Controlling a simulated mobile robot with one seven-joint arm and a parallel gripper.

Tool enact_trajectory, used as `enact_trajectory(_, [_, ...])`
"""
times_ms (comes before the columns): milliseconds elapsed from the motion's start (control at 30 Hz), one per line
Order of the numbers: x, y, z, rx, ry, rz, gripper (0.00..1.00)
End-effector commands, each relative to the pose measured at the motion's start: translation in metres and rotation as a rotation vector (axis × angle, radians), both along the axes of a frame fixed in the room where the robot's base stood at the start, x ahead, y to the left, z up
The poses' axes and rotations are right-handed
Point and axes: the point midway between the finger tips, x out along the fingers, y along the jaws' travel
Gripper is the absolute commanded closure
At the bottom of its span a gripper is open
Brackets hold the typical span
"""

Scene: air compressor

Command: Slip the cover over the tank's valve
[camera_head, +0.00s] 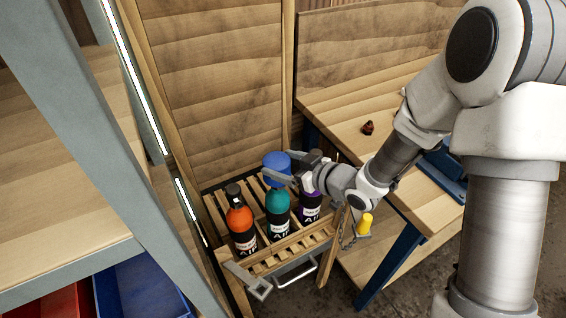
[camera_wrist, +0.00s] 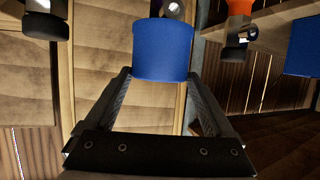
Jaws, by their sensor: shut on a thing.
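My gripper (camera_head: 287,174) is shut on a blue cover (camera_head: 276,161), a short round cup. In the wrist view the cover (camera_wrist: 162,52) sits between my two fingertips. In the head view it is held above the teal tank (camera_head: 277,203), whose top is partly hidden by my fingers. The orange tank (camera_head: 239,220), with a dark valve (camera_head: 233,191), stands to its left and the purple tank (camera_head: 311,203) to its right. The orange tank's valve also shows in the wrist view (camera_wrist: 236,52). I cannot tell whether the cover touches a valve.
The tanks stand in a slatted wooden crate (camera_head: 292,250). A yellow object (camera_head: 364,224) is at its right side. A wooden bench (camera_head: 345,107) with a small reddish-brown item (camera_head: 367,128) is at the right. A grey-framed shelf (camera_head: 60,170) with red and blue bins (camera_head: 140,287) is at the left.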

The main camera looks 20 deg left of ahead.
Motion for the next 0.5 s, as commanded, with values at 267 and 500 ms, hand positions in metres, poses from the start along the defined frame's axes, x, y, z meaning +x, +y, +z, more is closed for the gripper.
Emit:
enact_trajectory(267, [0.0,0.0,-0.013,0.0,0.0,0.0,0.65])
enact_trajectory(500, [0.0,0.0,-0.023,0.0,0.0,0.0,0.65])
